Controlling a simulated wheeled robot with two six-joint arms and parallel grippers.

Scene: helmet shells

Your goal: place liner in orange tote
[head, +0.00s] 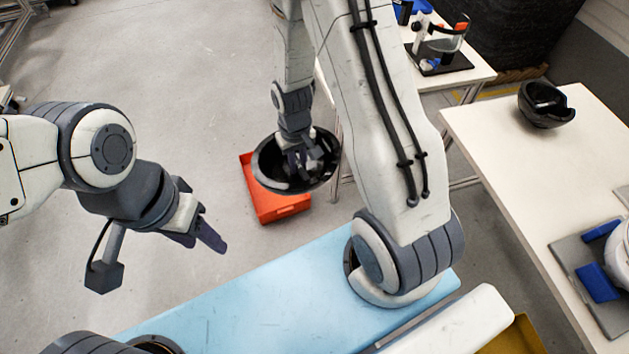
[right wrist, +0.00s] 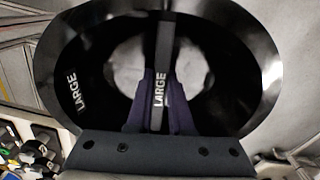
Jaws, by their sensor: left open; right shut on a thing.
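The liner (head: 264,166) is a black, bowl-shaped piece in the head view, held open side up. Its inside fills the right wrist view (right wrist: 88,70), with white "LARGE" lettering on the wall and on a strap across the middle. My right gripper (head: 304,162) reaches into it and is shut on it; the wrist view shows the fingers (right wrist: 160,100) at the middle strap. The orange tote (head: 284,211) is on the grey floor, below and behind the liner in the picture, which hides much of its inside. My left gripper (head: 211,234) is open and empty, left of the tote.
A white table (head: 487,130) at right carries a black shell (head: 545,104) and a grey mat with blue blocks (head: 597,282). A further table at top holds a visor stand (head: 440,50). A yellow container (head: 517,338) shows at bottom right. Floor left of the tote is clear.

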